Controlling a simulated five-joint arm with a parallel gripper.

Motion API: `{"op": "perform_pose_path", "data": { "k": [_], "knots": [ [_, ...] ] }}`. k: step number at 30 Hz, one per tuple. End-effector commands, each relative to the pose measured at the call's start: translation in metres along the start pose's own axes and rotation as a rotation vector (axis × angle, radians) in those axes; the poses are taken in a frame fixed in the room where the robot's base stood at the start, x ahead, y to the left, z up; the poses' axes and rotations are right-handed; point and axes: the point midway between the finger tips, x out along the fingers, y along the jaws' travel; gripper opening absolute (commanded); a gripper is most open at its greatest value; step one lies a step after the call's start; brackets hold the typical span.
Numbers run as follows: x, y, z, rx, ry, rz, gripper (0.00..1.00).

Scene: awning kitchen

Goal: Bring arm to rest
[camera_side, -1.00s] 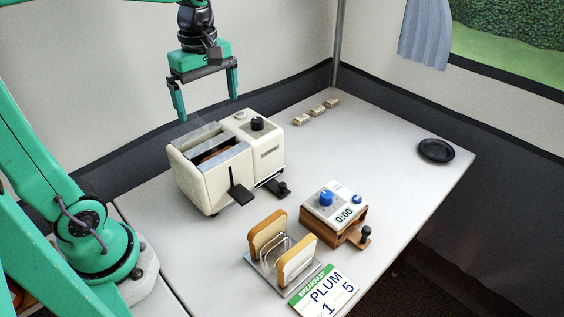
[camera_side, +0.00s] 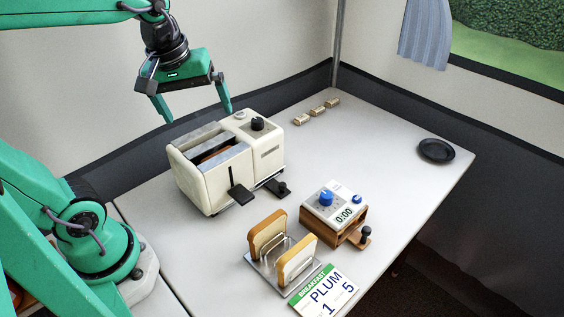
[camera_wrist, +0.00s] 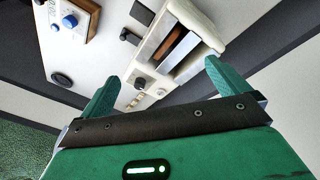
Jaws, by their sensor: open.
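My gripper (camera_side: 199,114) is open and empty, in the air above and behind the cream toaster (camera_side: 209,190). Its two green fingers are spread apart and touch nothing. In the wrist view my gripper (camera_wrist: 158,82) spreads its fingers with the toaster (camera_wrist: 182,14) seen beyond them. Something brown, looking like bread, sits low in one toaster slot in both views.
A toast rack (camera_side: 257,270) holds two bread slices. Near it are a timer (camera_side: 325,203) reading 0:00 on a wooden base and a breakfast card (camera_side: 327,292). A black plate (camera_side: 436,150) and several small beige blocks (camera_side: 317,111) lie farther back. The table's right side is mostly clear.

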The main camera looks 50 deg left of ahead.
Motion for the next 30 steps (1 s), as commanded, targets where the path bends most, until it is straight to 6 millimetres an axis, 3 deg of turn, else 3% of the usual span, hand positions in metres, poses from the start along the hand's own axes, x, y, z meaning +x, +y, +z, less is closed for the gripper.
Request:
{"op": "perform_pose_path", "data": {
  "k": [15, 21, 30],
  "knots": [
    [0.004, -0.017, 0.035, 0.707, 0.201, 0.114, 1.0],
    [0.005, -0.019, 0.04, 0.812, 0.236, 0.12, 1.0],
    [0.005, -0.02, 0.04, 0.822, 0.238, 0.12, 1.0]
  ]
}}
